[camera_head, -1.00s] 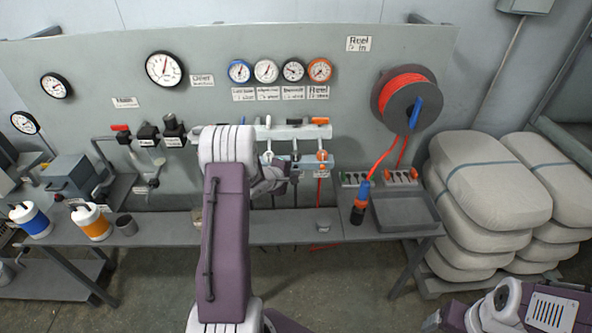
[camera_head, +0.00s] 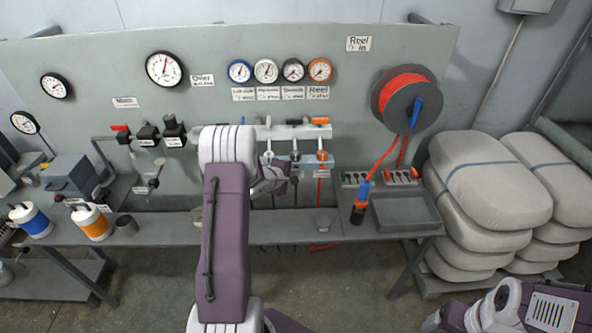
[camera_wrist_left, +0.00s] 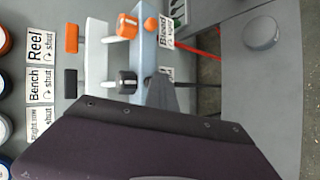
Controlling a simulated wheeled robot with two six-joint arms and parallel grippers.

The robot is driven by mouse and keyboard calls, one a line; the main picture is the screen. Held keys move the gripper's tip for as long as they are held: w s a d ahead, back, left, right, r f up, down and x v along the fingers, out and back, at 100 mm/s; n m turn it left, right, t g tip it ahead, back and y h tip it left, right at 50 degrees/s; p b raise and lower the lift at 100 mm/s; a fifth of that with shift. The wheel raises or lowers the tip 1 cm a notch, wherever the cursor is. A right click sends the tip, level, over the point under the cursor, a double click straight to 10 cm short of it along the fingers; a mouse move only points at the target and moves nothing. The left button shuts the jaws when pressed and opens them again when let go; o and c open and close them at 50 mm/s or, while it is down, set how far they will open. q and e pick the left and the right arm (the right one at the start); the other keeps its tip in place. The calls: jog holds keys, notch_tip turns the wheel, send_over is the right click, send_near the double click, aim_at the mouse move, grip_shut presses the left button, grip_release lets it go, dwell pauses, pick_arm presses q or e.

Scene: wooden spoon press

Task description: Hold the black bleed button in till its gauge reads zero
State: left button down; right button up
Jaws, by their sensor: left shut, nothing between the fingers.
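In the head view, a row of fittings hangs below the white valve bar. A black-topped one (camera_head: 295,156) sits between a white one and an orange bleed button (camera_head: 322,156). My left gripper (camera_head: 291,179) is shut and empty just below it. In the left wrist view, my gripper's grey fingertips (camera_wrist_left: 161,90) reach the pale blue rail beside a black round fitting (camera_wrist_left: 127,82). They cover the rail where the black bleed button would sit, so contact cannot be told. The black-rimmed gauge (camera_head: 293,70) is third of the small gauges; its number is too small to read.
The orange bleed button (camera_wrist_left: 150,24) lies close above my fingers in the left wrist view. The orange hose reel (camera_head: 404,100) and its hanging hose are to the right. A narrow bench (camera_head: 275,231) runs below the panel, with a shallow tray (camera_head: 407,212) at its right.

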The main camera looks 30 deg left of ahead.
pick_arm(q)
jog(key=shift+s, duration=0.15)
jog(key=shift+s+d, duration=0.5)
jog(key=shift+s, duration=0.15)
jog(key=s+d, duration=0.1)
jog(key=s, duration=0.2)
jog(key=s+d, duration=0.1)
jog(key=shift+s+d, duration=0.15)
jog(key=shift+d, duration=0.15)
